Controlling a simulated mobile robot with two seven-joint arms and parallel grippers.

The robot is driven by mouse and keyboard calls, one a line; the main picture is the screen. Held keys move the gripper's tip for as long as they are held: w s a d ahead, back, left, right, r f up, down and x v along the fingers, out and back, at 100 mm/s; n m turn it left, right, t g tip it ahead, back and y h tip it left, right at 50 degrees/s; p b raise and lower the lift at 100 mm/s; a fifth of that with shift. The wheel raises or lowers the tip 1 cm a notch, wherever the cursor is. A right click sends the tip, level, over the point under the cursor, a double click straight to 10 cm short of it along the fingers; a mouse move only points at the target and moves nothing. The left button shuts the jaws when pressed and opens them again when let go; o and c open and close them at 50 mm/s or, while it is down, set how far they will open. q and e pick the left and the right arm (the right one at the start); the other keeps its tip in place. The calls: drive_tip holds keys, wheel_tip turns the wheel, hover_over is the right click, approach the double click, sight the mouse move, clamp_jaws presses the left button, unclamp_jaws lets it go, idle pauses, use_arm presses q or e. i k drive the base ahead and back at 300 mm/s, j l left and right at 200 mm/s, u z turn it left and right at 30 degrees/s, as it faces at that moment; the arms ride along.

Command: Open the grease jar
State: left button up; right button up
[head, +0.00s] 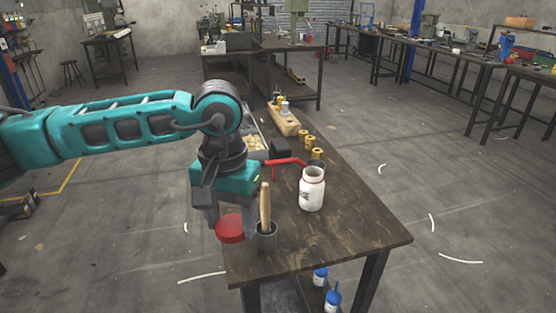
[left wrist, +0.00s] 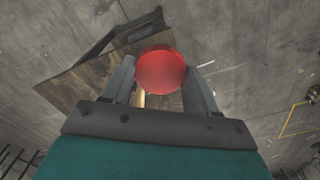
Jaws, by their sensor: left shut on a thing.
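The white grease jar (head: 312,190) stands upright on the dark table, its top open with no lid on it. My left gripper (head: 226,222) is to the left of the jar, past the table's left edge. It is shut on the red lid (head: 230,229), which hangs apart from the jar. In the left wrist view the red lid (left wrist: 161,70) sits between the two fingers. My right gripper is in neither view.
A grey cup (head: 265,237) with a wooden-handled tool (head: 265,206) stands close to the lid. A red-handled tool (head: 288,161), brass cylinders (head: 304,135) and a wooden block (head: 285,122) lie farther back. The table's front right (head: 360,235) is clear.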

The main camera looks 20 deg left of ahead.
sight(312, 189)
drive_tip(key=i+l+u, duration=0.15)
drive_tip(key=l, duration=0.2)
drive_tip(key=i+l+u, duration=0.1)
drive_tip(key=l, duration=0.3)
drive_tip(key=i+l+u, duration=0.15)
drive_tip(key=i, duration=0.15)
drive_tip(key=i+l+u, duration=0.1)
drive_tip(key=i, duration=0.25)
drive_tip(key=l, duration=0.1)
